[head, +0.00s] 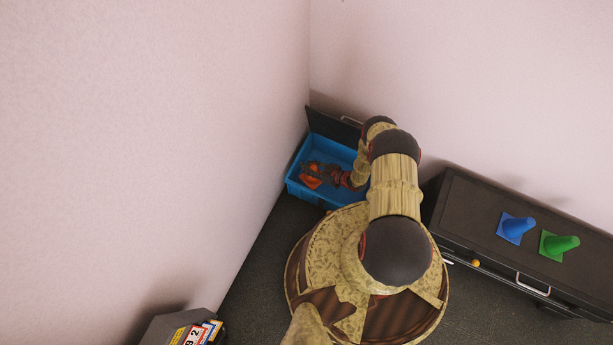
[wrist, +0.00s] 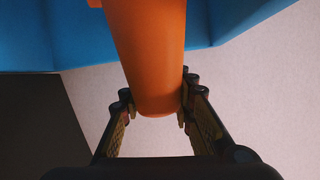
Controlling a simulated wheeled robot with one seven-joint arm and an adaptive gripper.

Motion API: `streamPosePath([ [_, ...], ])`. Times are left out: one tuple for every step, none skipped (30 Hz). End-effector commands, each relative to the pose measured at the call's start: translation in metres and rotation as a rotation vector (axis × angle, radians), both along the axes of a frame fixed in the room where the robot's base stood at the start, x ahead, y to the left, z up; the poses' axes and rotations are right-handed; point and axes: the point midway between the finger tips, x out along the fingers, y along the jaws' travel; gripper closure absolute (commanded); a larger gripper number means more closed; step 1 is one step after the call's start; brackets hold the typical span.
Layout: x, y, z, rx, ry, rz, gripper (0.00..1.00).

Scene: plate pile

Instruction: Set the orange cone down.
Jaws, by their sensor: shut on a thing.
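The orange cone (head: 311,181) shows in the head view at the left inside of the blue bin (head: 311,195). My gripper (head: 329,173) reaches into the bin area from the right and meets the cone. In the wrist view, my gripper (wrist: 158,104) is shut on the narrow end of the orange cone (wrist: 150,50), with one finger on each side. The cone's wide end runs out of the top of that view. Blue bin walls (wrist: 235,15) show behind it. Whether the cone touches the bin floor cannot be told.
A dark panel (head: 334,127) stands behind the bin in the wall corner. A dark box (head: 160,328) with printed plates (head: 196,335) is at the lower left.

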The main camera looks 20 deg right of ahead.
Motion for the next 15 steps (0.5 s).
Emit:
streamPosePath([
  [0.000, 0.000, -0.018, -0.001, -0.001, 0.000, 1.00],
  [-0.001, 0.001, -0.026, 0.000, 0.000, 0.001, 1.00],
  [0.000, 0.000, -0.035, -0.001, -0.001, 0.000, 1.00],
  [-0.001, 0.000, -0.041, 0.000, 0.000, 0.001, 1.00],
  [-0.001, 0.000, -0.047, 0.000, 0.000, 0.001, 1.00],
  [-0.001, 0.000, -0.054, -0.001, 0.000, 0.000, 1.00],
  [-0.001, 0.000, -0.058, -0.001, 0.000, 0.000, 1.00],
  [0.000, 0.000, -0.061, -0.001, -0.001, 0.000, 1.00],
  [0.000, 0.000, -0.065, -0.001, -0.001, 0.000, 1.00],
  [0.000, 0.000, -0.067, -0.001, -0.001, 0.000, 1.00],
  [0.000, 0.000, -0.068, -0.001, -0.001, 0.000, 1.00],
  [0.000, 0.000, -0.070, 0.000, 0.000, 0.000, 1.00],
  [0.000, 0.000, -0.071, 0.000, 0.000, 0.000, 1.00],
  [0.000, 0.000, -0.072, 0.000, 0.000, 0.000, 1.00],
  [0.000, 0.000, -0.075, 0.000, 0.000, 0.000, 1.00],
])
